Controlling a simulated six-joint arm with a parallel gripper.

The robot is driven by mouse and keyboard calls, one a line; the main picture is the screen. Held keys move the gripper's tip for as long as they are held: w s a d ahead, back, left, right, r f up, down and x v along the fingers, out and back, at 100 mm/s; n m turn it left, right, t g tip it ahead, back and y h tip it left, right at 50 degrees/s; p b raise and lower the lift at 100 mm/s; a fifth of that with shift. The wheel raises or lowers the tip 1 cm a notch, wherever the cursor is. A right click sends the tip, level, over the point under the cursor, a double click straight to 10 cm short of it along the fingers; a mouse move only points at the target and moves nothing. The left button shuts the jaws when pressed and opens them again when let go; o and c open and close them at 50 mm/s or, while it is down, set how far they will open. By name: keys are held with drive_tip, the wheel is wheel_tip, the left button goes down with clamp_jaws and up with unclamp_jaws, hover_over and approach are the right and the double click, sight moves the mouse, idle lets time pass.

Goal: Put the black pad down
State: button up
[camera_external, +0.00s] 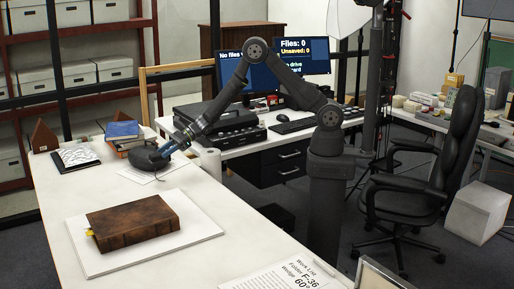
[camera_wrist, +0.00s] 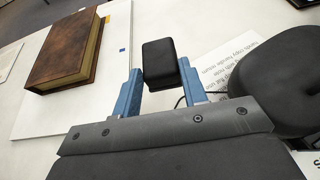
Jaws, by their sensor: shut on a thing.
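The black pad (camera_wrist: 160,60) is a small dark block between the two blue fingers of my gripper (camera_wrist: 159,80) in the wrist view. My gripper is shut on it. In the external view my gripper (camera_external: 174,146) is low over the far part of the white table (camera_external: 120,191), beside a rounded black object (camera_external: 148,158). The pad cannot be clearly told apart there. I cannot tell whether it touches the table.
A brown leather book (camera_external: 135,222) lies on a white board (camera_external: 196,229) at the near left. A printed sheet (camera_wrist: 235,62) lies beyond the fingers.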

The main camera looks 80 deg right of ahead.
drive_tip(key=shift+d+r, duration=0.25)
drive_tip(key=shift+d, duration=0.15)
drive_tip(key=s+a+n+g+y, duration=0.2)
drive_tip(key=s+a, duration=0.3)
drive_tip(key=a, duration=0.7)
drive_tip(key=s+a+n+g+y, duration=0.1)
drive_tip(key=s+a+n+g, duration=0.35)
drive_tip(key=a, duration=0.75)
drive_tip(key=s+a+n+g+y, duration=0.1)
drive_tip(key=s+a+n+g, duration=0.15)
drive_tip(key=s+a, duration=1.4)
drive_tip(key=shift+g, duration=0.3)
drive_tip(key=s+a+f, duration=0.2)
drive_tip(key=a, duration=0.1)
drive_tip(key=s+a+f, duration=0.2)
drive_tip(key=a, duration=0.1)
drive_tip(key=s+a+f, duration=0.2)
drive_tip(key=s+a, duration=0.1)
drive_tip(key=shift+a+f, duration=0.25)
drive_tip(key=shift+a, duration=0.15)
drive_tip(key=shift+s+a+f, duration=0.15)
drive_tip(key=shift+a+f, duration=0.05)
drive_tip(key=shift+f, duration=1.9)
drive_tip(key=shift+f, duration=0.1)
drive_tip(key=o, duration=1.1)
drive_tip(key=shift+c, duration=0.2)
